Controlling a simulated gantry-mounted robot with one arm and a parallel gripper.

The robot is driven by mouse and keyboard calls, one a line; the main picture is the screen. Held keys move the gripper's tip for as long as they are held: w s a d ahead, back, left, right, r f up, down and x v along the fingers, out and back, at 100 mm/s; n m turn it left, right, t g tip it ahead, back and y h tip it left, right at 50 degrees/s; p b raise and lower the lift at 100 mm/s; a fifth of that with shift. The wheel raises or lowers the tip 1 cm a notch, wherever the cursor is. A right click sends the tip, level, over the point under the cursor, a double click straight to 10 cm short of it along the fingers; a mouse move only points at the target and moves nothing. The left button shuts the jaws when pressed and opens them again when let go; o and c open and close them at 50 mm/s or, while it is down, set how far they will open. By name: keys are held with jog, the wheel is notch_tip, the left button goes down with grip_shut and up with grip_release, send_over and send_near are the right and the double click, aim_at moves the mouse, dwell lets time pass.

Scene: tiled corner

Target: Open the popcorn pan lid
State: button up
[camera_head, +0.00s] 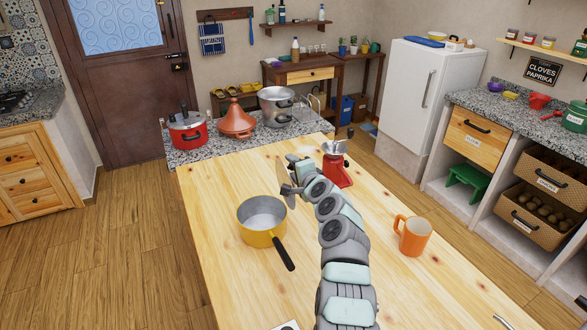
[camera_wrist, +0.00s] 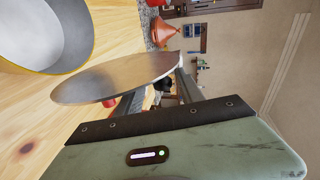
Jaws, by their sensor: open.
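The yellow pan (camera_head: 262,236) with a black handle stands on the wooden table, left of my arm. Its top is uncovered and its grey inside shows; part of it is in the wrist view (camera_wrist: 45,30). A round metal lid (camera_head: 284,188) is off the pan, tilted nearly on edge above the table behind the pan's right side. The lid (camera_wrist: 115,80) lies across my fingertips in the wrist view. My gripper (camera_head: 292,172) is open, with the fingers around a dark part that looks like the lid's knob. Contact with it is hard to tell.
A red grinder (camera_head: 337,170) stands close right of my wrist. An orange mug (camera_head: 413,236) is right of my arm. A red pot (camera_head: 188,135), a tagine (camera_head: 236,122) and a steel pot (camera_head: 276,108) stand on the stone counter behind. The table's left front is clear.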

jog(key=shift+s+d+r+p, duration=0.1)
jog(key=shift+s+r+p, duration=0.1)
jog(key=shift+s+p, duration=0.15)
jog(key=p+v, duration=0.2)
jog(key=v, duration=0.8)
jog(key=shift+d, duration=0.1)
